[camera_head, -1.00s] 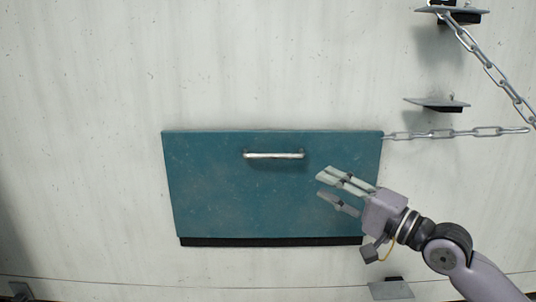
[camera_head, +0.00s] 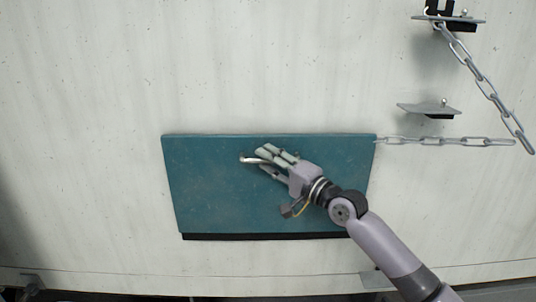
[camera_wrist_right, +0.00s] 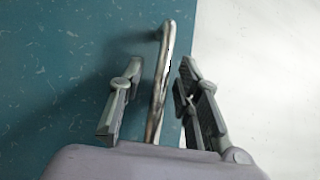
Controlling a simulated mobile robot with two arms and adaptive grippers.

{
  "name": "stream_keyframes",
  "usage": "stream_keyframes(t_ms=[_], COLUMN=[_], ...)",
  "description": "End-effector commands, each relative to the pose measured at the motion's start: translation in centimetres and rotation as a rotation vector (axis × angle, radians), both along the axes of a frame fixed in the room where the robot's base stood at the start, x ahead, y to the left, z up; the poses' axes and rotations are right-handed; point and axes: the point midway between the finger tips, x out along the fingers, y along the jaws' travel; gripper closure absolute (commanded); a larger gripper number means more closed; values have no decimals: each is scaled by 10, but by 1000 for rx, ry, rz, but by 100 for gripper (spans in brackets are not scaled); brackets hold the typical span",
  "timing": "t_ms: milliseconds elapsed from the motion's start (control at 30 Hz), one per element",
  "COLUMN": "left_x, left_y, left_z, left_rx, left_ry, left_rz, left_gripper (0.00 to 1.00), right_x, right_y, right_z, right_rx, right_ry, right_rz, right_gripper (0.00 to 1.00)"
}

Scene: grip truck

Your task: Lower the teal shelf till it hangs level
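The teal shelf (camera_head: 215,195) is folded up flat against the pale wall, with a dark strip along its bottom edge. Its metal bar handle (camera_head: 250,160) is near the top edge, partly hidden by my right gripper (camera_head: 267,161). In the right wrist view the handle (camera_wrist_right: 162,75) runs between the two spread fingers of my right gripper (camera_wrist_right: 158,95). The fingers stand on either side of the bar, with gaps visible, so the gripper is open around it. My left gripper is not in view.
A chain (camera_head: 455,142) runs right from the shelf's top right corner. Another chain stretch (camera_head: 485,85) hangs from an upper bracket (camera_head: 450,18). A second bracket (camera_head: 430,108) sits below it. The wall left of the shelf is clear.

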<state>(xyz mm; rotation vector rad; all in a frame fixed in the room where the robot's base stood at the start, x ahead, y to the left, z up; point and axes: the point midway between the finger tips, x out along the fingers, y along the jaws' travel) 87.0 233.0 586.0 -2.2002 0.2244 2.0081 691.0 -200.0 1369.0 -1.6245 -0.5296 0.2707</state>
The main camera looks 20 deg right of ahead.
Motion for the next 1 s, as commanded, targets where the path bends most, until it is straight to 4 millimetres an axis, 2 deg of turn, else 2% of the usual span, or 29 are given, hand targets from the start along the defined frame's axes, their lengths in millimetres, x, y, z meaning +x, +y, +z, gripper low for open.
stream_keyframes(t_ms=[367, 800, 1000], left_x=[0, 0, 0], left_y=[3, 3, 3], left_z=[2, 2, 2], left_rx=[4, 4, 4], left_ry=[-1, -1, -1], left_rz=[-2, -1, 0], left_gripper=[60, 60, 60], right_x=[5, 4, 4], right_y=[3, 2, 2], right_z=[1, 0, 0], right_rx=[-1, 0, -1], right_ry=[0, 0, 0], right_rz=[0, 0, 0], right_gripper=[69, 99, 100])
